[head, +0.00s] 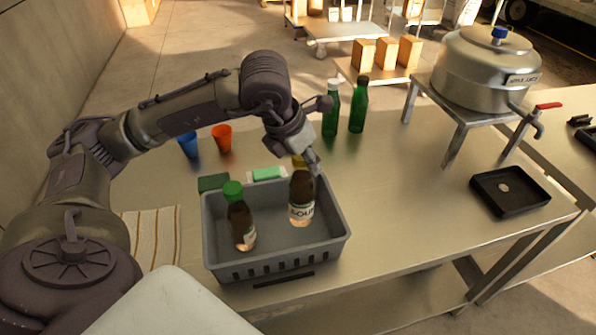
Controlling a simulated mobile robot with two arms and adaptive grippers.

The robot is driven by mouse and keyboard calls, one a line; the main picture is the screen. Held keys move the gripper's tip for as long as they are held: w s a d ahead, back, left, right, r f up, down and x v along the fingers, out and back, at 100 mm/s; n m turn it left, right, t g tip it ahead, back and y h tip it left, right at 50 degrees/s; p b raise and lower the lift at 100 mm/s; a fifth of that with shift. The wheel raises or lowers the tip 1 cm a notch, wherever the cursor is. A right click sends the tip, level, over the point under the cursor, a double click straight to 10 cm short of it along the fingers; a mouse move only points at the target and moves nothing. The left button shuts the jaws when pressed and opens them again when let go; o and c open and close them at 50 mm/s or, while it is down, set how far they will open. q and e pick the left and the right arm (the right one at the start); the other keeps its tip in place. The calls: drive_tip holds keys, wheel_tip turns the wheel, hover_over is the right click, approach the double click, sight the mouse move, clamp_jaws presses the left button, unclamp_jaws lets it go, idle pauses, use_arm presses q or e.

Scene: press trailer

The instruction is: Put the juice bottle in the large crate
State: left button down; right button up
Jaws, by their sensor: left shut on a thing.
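The large grey crate (277,268) stands on the steel table in front of me. My left gripper (304,155) is shut on a dark brown bottle (302,188) with a yellow cap and a white label. The gripper grips it near the top, and the bottle hangs roughly upright over the crate's right half. I cannot tell whether its base touches the crate floor. Another brown bottle (240,222), with a green cap, stands leaning slightly in the crate's left part. The labels are too small to tell which is juice. My right gripper is not in view.
Behind the crate lie a green sponge (268,174) and a dark green block (213,182). Blue (188,143) and orange (222,137) cups and two green bottles (358,105) stand farther back. A black tray (510,191) and a metal pot (485,68) are right. The table between crate and tray is clear.

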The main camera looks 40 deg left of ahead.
sight(301, 191)
use_arm(q)
drive_tip(key=shift+f, duration=0.8)
wheel_tip(301, 191, down, 3)
drive_tip(key=shift+w+a+f+p, duration=0.1)
drive_tip(key=shift+w+p, duration=0.05)
drive_tip(key=shift+p, duration=0.35)
drive_tip(key=shift+f, duration=0.4)
drive_tip(key=c, duration=0.7)
unclamp_jaws()
drive_tip(key=shift+c, duration=0.2)
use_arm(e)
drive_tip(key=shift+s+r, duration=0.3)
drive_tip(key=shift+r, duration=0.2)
